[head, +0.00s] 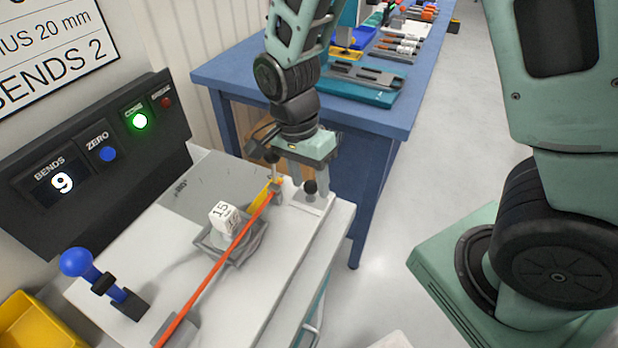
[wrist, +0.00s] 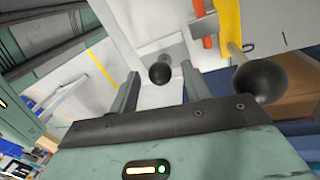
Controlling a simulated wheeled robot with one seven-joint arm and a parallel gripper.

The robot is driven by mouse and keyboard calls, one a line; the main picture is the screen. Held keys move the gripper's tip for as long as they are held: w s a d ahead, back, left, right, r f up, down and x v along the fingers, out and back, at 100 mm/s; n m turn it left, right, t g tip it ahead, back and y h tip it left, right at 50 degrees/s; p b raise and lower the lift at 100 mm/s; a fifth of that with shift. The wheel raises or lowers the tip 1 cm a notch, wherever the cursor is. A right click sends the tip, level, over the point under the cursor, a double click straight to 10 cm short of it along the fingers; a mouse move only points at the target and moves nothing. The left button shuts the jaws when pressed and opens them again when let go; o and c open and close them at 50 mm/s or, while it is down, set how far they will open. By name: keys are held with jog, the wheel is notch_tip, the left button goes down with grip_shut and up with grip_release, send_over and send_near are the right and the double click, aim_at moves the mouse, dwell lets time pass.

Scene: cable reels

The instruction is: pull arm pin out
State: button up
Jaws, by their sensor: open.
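My gripper (head: 308,177) is open at the right end of the white bench. In the wrist view its two fingers (wrist: 160,82) show either side of a small black ball knob (wrist: 160,73), with gaps on both sides. In the head view this knob (head: 310,187) stands on a light plate just below the fingers. A second black ball knob (wrist: 260,80) on a thin stem stands beside the yellow arm (wrist: 230,28), outside the right finger. This knob (head: 272,157) is left of my gripper in the head view. I cannot tell which knob is the arm pin.
An orange rod (head: 215,268) runs across the bench past a white block marked 15 (head: 224,216). A control panel (head: 95,165) reads 9 bends, with a green light lit. A blue-knobbed lever (head: 77,262) stands front left. A blue table (head: 235,75) with tools is behind.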

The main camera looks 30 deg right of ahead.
jog(key=shift+f, duration=0.1)
grip_shut()
notch_tip(320, 180, up, 3)
jog(key=p, duration=0.3)
grip_release()
jog(key=w+a+r, duration=0.1)
jog(key=w+r, duration=0.2)
jog(key=r, duration=1.4)
jog(key=shift+a, duration=0.15)
